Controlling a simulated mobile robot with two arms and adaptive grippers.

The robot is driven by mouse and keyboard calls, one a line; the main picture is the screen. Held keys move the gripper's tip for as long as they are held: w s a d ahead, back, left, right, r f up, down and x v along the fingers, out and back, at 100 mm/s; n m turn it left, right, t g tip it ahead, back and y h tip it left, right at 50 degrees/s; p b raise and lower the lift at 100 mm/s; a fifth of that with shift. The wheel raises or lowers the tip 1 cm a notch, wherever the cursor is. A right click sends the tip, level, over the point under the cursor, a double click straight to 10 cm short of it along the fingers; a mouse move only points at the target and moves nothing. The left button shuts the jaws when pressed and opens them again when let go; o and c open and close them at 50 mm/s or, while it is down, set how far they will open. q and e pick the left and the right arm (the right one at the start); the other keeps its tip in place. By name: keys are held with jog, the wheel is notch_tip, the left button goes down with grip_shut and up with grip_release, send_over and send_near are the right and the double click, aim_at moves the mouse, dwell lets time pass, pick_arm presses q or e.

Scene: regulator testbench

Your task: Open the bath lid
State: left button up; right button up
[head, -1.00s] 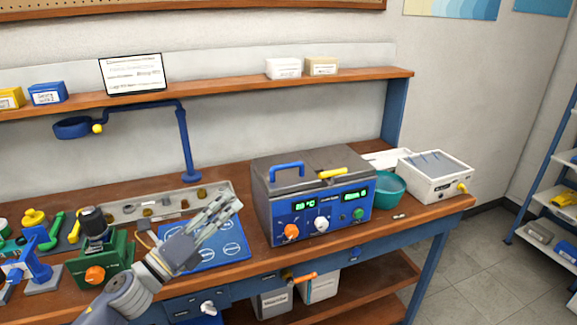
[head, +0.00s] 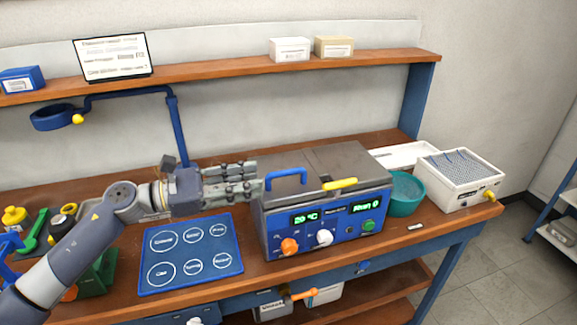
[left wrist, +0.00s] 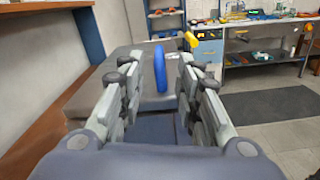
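The bath (head: 318,218) is a grey box with a blue front panel, a display and knobs, standing on the bench. Its grey lid (head: 335,163) lies shut on top, with a blue loop handle (head: 286,178) at the left and a yellow lever (head: 340,184) beside it. My left gripper (head: 258,180) is just left of the blue handle, at about its height. In the left wrist view the fingers (left wrist: 158,95) are spread apart, and the blue handle (left wrist: 160,68) stands between and beyond their tips. I cannot tell whether they touch it. My right gripper is not in view.
A teal bowl (head: 405,192) and a white bead-topped box (head: 460,183) stand right of the bath. A blue mat with circles (head: 190,255) lies left of it. A blue ring stand (head: 180,130) rises behind my left arm. A shelf (head: 220,76) runs above.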

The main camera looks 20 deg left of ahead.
aim_at(269, 174)
pick_arm(q)
jog(key=x, duration=0.1)
jog(key=p+x, duration=0.1)
jog(key=x, duration=0.1)
jog(key=shift+d+r, duration=0.15)
jog(key=shift+r, duration=0.15)
jog(key=shift+p+x, duration=0.6)
jog(key=shift+x, duration=0.35)
jog(key=x, duration=0.1)
jog(key=p+x, duration=0.1)
jog(key=x, duration=0.2)
jog(key=shift+w+f, duration=0.2)
jog(key=shift+f, duration=0.15)
jog(key=shift+c, duration=0.5)
grip_shut()
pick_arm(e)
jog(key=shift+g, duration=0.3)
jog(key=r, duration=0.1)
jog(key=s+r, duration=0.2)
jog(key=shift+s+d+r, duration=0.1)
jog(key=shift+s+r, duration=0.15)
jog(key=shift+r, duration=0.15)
